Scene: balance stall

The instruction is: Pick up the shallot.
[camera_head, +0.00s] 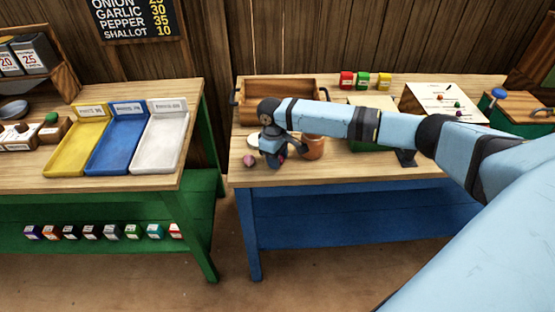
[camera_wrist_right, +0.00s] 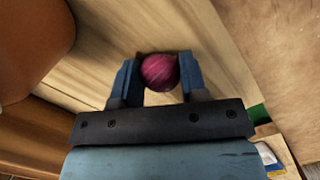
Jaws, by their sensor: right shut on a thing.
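The shallot (camera_wrist_right: 158,72) is a round purple-red bulb between the two fingers of my right gripper (camera_wrist_right: 155,80) in the right wrist view. Both fingers close on its sides. Whether it touches the wood below cannot be told. In the head view my right gripper (camera_head: 272,155) is low over the left part of the blue-framed table, left of a brown-orange pot. A small pinkish round thing (camera_head: 250,160) shows just left of it; I cannot tell if this is the same shallot. My left gripper is not in view.
The brown-orange pot (camera_head: 314,148) stands close by, also at left in the right wrist view (camera_wrist_right: 30,40). A wooden tray (camera_head: 300,84) lies behind. Yellow (camera_head: 62,160), blue (camera_head: 100,160) and white (camera_head: 150,158) trays are on the left table. A floor gap separates the tables.

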